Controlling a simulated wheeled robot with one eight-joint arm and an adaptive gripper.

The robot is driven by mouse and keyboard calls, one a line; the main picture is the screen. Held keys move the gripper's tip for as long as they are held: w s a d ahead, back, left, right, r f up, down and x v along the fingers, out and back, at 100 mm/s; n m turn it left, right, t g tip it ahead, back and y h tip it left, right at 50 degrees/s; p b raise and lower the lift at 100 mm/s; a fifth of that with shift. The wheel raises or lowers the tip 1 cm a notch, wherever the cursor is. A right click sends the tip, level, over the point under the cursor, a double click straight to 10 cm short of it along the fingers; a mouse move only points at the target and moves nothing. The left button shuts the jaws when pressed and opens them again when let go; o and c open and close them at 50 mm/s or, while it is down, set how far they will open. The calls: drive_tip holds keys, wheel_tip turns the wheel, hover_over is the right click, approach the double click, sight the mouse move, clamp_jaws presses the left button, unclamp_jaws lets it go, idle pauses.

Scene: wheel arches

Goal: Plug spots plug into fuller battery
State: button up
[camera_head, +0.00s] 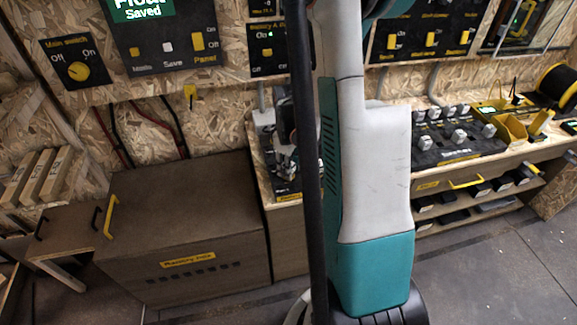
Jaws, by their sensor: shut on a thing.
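My gripper (285,165) shows in part at the narrow bench section in the middle, left of my arm and partly behind a dark pole. Its fingers are close together on something too small and hidden to make out. A black panel (267,52), whose label seems to read "Battery A", hangs on the wall above it, with a small green display and an On/Off switch. Part of another small panel (264,7) shows above that one. I cannot make out the spots plug, a battery socket, or which battery is fuller.
Grey floor (480,265) is clear there.

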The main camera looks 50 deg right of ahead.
drive_tip(key=shift+f+b, duration=0.3)
drive_tip(key=shift+f, duration=0.1)
drive_tip(key=shift+f+b, duration=0.3)
drive_tip(key=shift+f, duration=0.05)
drive_tip(key=shift+f, duration=0.15)
idle(0.7)
drive_tip(key=o, duration=1.1)
drive_tip(key=o, duration=0.5)
